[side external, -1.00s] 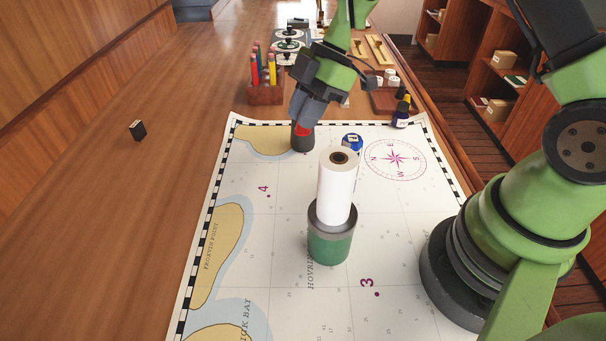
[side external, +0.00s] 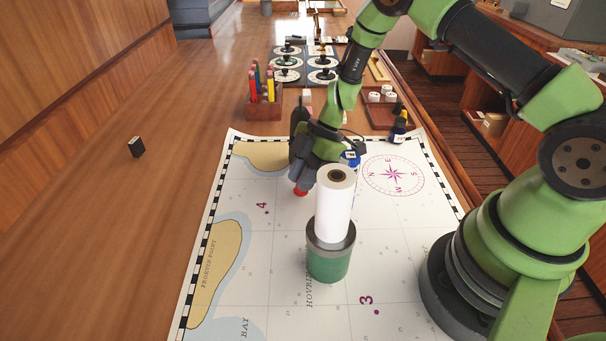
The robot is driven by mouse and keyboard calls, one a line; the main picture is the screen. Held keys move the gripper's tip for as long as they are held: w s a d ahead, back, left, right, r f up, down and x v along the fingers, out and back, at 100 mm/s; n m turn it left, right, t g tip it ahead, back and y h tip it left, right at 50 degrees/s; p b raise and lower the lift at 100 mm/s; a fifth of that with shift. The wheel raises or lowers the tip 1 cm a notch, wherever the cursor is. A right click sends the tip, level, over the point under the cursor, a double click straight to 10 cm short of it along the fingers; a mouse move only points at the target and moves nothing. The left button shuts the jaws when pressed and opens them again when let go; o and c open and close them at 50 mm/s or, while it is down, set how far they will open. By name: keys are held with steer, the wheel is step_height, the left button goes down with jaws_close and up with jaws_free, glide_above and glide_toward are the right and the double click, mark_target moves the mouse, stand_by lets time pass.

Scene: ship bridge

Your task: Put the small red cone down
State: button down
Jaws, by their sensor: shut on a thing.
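My gripper (side external: 303,184) is shut on the small red cone (side external: 300,190), of which only a small red part shows below the fingers. It is over the upper part of the chart (side external: 270,260), left of and behind the white roll. I cannot tell whether the cone touches the chart. The fingers and wrist hide most of the cone.
A white paper roll (side external: 335,205) stands upright in a green cup (side external: 328,263), close in front of my gripper. A blue item (side external: 351,158) is partly hidden behind my wrist. A pencil holder (side external: 263,106) and a dark bottle (side external: 398,132) stand farther back. The chart's left side is clear.

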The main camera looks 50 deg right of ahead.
steer(key=c, duration=1)
jaws_free()
steer(key=shift+f, duration=0.15)
steer(key=s+d+r+m+h, duration=0.1)
steer(key=d+r+m, duration=0.1)
steer(key=r, duration=0.7)
steer(key=s+d+r+m, duration=0.1)
steer(key=s+d+r, duration=0.1)
steer(key=r, duration=0.7)
steer(key=shift+s+a+r+m+t+h, duration=0.45)
steer(key=shift+s+a+r+m+t, duration=0.4)
steer(key=shift+s+r+m, duration=1.55)
steer(key=shift+s+a+r+m+t+h, duration=0.55)
steer(key=shift+s+r+m+t, duration=0.8)
steer(key=shift+s+m, duration=1.95)
steer(key=shift+s+a+r+m+t+h, duration=0.4)
steer(key=shift+s+a+r+m+t, duration=0.35)
steer(key=shift+s+r+m, duration=1.75)
